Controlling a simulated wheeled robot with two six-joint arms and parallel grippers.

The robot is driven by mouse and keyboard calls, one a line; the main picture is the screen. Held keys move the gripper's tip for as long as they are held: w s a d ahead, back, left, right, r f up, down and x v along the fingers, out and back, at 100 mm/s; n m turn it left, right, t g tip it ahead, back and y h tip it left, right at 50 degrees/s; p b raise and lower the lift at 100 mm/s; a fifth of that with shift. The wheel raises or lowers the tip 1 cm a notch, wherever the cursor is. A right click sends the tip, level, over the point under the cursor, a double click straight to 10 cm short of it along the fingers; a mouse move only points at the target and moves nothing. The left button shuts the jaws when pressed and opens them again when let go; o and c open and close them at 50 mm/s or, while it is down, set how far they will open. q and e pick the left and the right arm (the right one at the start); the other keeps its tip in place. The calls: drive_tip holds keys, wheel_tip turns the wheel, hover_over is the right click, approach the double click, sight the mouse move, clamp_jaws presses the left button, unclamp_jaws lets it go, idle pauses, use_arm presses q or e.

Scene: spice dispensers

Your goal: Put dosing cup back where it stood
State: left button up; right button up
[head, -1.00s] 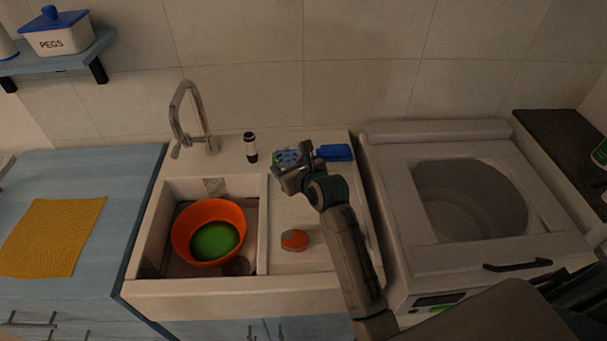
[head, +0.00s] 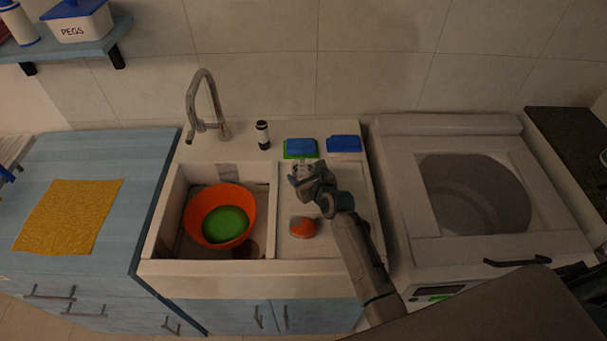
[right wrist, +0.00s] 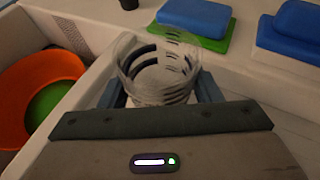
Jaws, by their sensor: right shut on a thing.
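The dosing cup (right wrist: 158,72) is a clear cup with dark markings, seen in the right wrist view. My right gripper (head: 301,174) is shut on it, with a finger on either side of the cup. In the head view the gripper is over the sink's drainboard, just in front of a blue sponge on a green base (head: 300,148); the cup is hard to make out there. I cannot tell the height of the cup above the surface. My left gripper is out of view.
A blue block (head: 344,144) lies right of the sponge. A black-and-white bottle (head: 262,135) stands on the back ledge near the faucet (head: 207,110). An orange bowl (head: 199,222) is in the basin. An orange-topped round thing (head: 302,227) is on the drainboard.

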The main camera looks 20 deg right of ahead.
drive_tip(key=o, duration=1.1)
drive_tip(key=shift+f, duration=0.1)
drive_tip(key=shift+c, duration=0.2)
drive_tip(key=shift+s+r, duration=0.2)
drive_tip(key=shift+s, duration=0.15)
drive_tip(key=b+v, duration=0.1)
drive_tip(key=v, duration=1)
drive_tip(key=shift+s+r+b, duration=0.1)
drive_tip(key=shift+s+b, duration=0.05)
drive_tip(key=shift+b, duration=0.2)
